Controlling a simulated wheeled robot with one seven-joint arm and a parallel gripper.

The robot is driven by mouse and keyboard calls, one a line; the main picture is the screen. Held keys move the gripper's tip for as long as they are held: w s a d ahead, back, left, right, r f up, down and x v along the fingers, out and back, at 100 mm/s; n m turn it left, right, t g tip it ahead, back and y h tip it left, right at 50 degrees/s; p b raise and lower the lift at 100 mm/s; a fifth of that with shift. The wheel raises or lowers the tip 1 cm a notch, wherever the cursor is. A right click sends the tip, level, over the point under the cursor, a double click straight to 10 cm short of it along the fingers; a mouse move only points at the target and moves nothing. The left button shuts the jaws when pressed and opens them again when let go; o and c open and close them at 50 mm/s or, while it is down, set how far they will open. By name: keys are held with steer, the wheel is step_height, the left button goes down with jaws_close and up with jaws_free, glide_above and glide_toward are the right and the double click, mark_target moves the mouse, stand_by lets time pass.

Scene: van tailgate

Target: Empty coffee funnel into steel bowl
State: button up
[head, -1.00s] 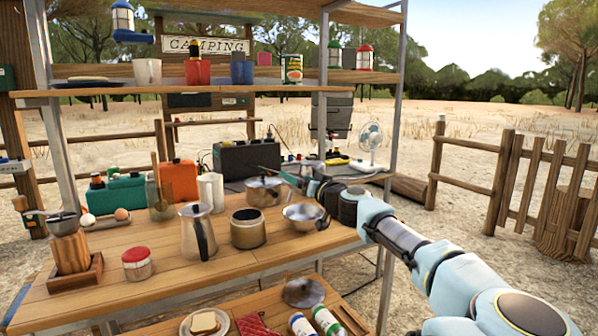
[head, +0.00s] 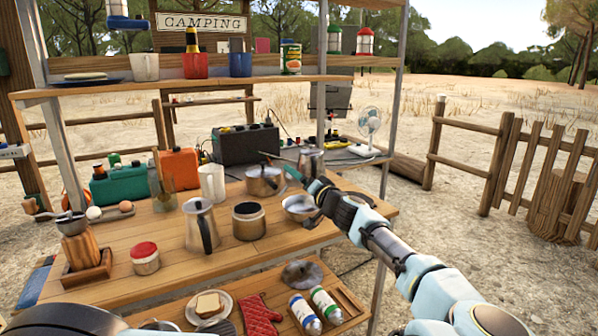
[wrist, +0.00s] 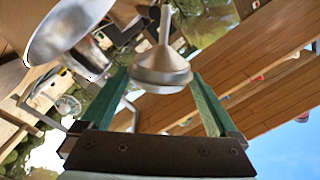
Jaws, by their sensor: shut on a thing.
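In the wrist view the metal coffee funnel (wrist: 162,66) sits between the two green fingers of my gripper (wrist: 160,88). Its stem points to the top of the picture and its wide part faces my palm; I cannot see inside it. The steel bowl (wrist: 45,40) shows at the upper left of that view, beside the funnel and apart from it in the picture. In the head view my gripper (head: 283,168) is just behind the steel bowl (head: 297,210), which stands near the table's right end. The funnel is not clear there.
On the table (head: 265,258), a pot (head: 264,182), a dark-topped coffee pot base (head: 249,224) and a metal pitcher (head: 200,228) stand close to the bowl. A red-lidded jar (head: 145,260) is further left. A shelf (head: 200,87) spans above. The table's front middle is clear.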

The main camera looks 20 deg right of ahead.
steer(key=shift+d+f+m+h+p, duration=0.1)
steer(key=shift+d+f+m+p, duration=0.05)
steer(key=shift+m+p, duration=0.9)
steer(key=shift+d+f+m+h+p, duration=0.1)
steer(key=shift+d+f+m+p, duration=0.1)
steer(key=shift+m+p, duration=0.85)
steer(key=shift+d+f+m+h+p, duration=0.15)
steer(key=shift+m+p, duration=0.65)
steer(key=shift+p, duration=0.45)
steer(key=m, duration=0.2)
steer(key=d+f+m, duration=0.1)
steer(key=shift+w+m, duration=0.15)
steer(key=shift+m, duration=0.25)
steer(key=shift+w+d+f+m+h+p, duration=0.15)
steer(key=shift+d+m+p, duration=0.2)
steer(key=shift+m, duration=1.15)
steer(key=shift+s+d+f+m+h+p, duration=0.2)
steer(key=shift+m+p, duration=0.3)
steer(key=shift+m, duration=1)
steer(key=shift+w+d+r+m+h+p, duration=0.15)
steer(key=shift+d+m+p, duration=0.25)
steer(key=shift+m, duration=1.1)
steer(key=shift+f, duration=0.1)
step_height(320, 180, up, 8)
steer(key=p, duration=0.4)
